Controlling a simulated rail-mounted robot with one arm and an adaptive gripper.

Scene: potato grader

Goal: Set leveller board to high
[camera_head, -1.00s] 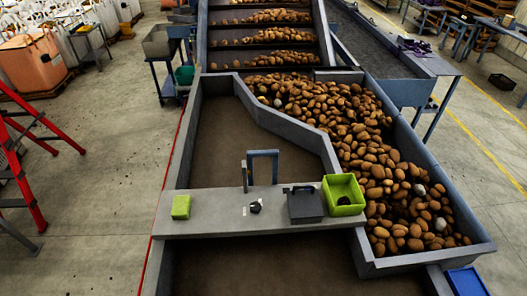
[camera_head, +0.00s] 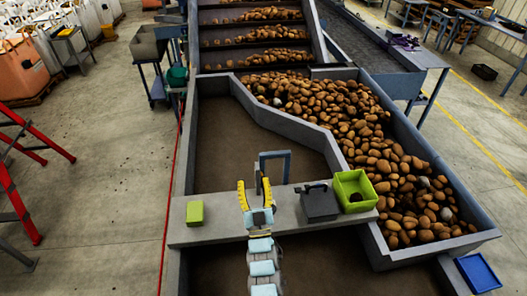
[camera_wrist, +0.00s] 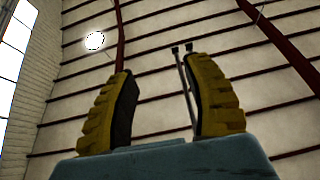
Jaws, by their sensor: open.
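A blue-grey upright frame (camera_head: 275,156) stands on the grey cross shelf (camera_head: 222,229), with a thin grey lever (camera_head: 258,178) at its left side. No part is labelled as the leveller board, so I cannot tell which piece it is. My gripper (camera_head: 254,184) is over the shelf, its yellow fingers apart and pointing toward the frame and lever. In the wrist view my gripper (camera_wrist: 160,68) is open, and a thin rod with dark ends (camera_wrist: 184,80) shows between the fingers, close to the right one. Contact cannot be made out.
A green block (camera_head: 195,213) is on the shelf's left; a dark box with a handle (camera_head: 319,203) and a green bin (camera_head: 354,190) are on its right. Potatoes (camera_head: 370,140) fill the right channel. The middle belt (camera_head: 215,145) is bare. A red ladder (camera_head: 22,180) stands left.

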